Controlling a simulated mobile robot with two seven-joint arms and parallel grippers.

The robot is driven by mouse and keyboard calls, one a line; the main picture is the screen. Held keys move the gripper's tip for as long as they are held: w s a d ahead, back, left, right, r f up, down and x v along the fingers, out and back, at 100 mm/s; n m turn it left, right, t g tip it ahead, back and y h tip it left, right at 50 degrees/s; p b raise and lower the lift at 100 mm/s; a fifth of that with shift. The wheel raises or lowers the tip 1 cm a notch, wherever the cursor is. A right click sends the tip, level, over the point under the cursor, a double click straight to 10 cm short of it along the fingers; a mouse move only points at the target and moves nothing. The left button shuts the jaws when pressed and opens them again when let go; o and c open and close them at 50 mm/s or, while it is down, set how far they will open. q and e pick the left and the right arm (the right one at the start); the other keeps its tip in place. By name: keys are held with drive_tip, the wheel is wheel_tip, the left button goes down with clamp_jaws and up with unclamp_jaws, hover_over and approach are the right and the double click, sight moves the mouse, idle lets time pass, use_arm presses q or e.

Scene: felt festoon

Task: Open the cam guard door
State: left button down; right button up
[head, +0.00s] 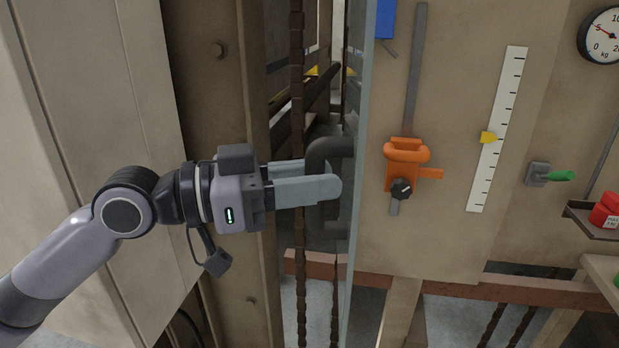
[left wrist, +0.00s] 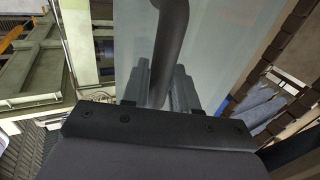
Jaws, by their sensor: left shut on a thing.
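The cam guard door (head: 356,200) is a pale grey-blue panel, seen nearly edge-on in the middle of the head view. It stands out from the frame, with a gap to the machine's inside on its left. A dark, bow-shaped handle (head: 316,160) is on its face. My left gripper (head: 335,187) is shut on the handle's upright bar. In the left wrist view the dark bar (left wrist: 166,60) runs between the two fingers (left wrist: 158,85), with the pale door panel (left wrist: 235,40) behind it. The right gripper is in neither view.
A beige post (head: 225,120) stands left of the opening, and rusty chains (head: 298,130) hang near the gripper. Right of the door, a beige panel carries an orange clamp (head: 405,153) on a grey bar, a white scale (head: 498,130), a dial gauge (head: 604,36) and a green-handled lever (head: 560,176).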

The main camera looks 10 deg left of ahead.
use_arm(q)
drive_tip(key=shift+w+a+r, duration=0.1)
drive_tip(key=shift+w+a, duration=0.05)
drive_tip(key=shift+w, duration=0.05)
drive_tip(key=c, duration=1)
unclamp_jaws()
drive_tip(key=shift+w, duration=0.1)
drive_tip(key=b+v, duration=0.3)
drive_tip(key=v, duration=0.4)
